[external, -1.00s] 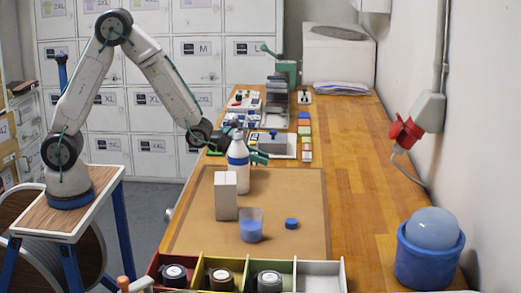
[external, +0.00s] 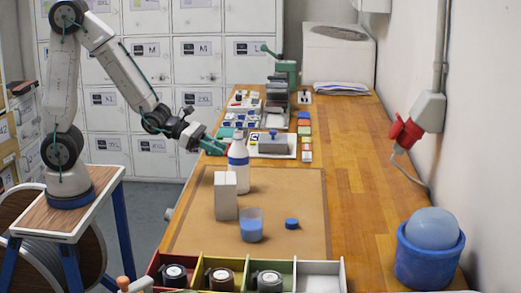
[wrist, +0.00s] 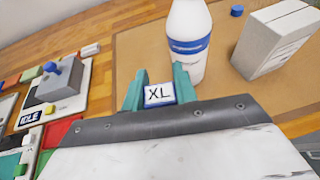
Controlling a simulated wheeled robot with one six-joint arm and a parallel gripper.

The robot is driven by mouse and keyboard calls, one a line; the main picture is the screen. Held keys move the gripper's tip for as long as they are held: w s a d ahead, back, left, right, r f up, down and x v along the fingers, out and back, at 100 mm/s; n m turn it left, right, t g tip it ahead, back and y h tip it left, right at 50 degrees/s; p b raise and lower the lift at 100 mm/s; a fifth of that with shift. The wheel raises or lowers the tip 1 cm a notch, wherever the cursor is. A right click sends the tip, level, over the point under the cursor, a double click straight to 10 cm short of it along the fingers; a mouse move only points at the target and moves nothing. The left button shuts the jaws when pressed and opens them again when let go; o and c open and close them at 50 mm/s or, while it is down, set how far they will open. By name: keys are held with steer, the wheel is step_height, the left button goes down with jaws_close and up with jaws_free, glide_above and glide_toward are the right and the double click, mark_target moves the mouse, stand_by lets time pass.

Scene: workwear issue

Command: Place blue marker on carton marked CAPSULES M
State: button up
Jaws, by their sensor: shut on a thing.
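My gripper (external: 213,143) is shut on a small block (wrist: 159,95) with a white face reading XL and blue sides. The block sits between the green fingertips (wrist: 157,84) in the wrist view; it cannot be made out in the external view. A white carton (external: 226,196) stands upright on the brown mat, and also shows in the wrist view (wrist: 276,38); its print is too small to read. My gripper is above the bench's left edge, behind and left of the carton. A white bottle (external: 238,168) with a blue band stands just behind the carton.
A cup with blue contents (external: 250,226) and a flat blue round piece (external: 291,223) are on the mat (external: 290,190). A grey block with a blue knob (external: 273,143) sits on a tray farther back. Bins (external: 320,270) line the front.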

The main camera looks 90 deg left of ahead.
steer(key=s+d+r+m+g+h, duration=0.2)
steer(key=s+d+r+m+h, duration=0.15)
steer(key=d, duration=0.55)
steer(key=s+d+r+m+g+h, duration=0.25)
steer(key=s+d+m+h, duration=0.2)
steer(key=d, duration=0.35)
glide_above(229, 180)
steer(key=shift+a+f+t, duration=0.15)
steer(key=shift+f+t, duration=0.1)
steer(key=shift+f, duration=1.8)
steer(key=shift+f, duration=0.15)
steer(key=o, duration=0.9)
steer(key=shift+o, duration=0.2)
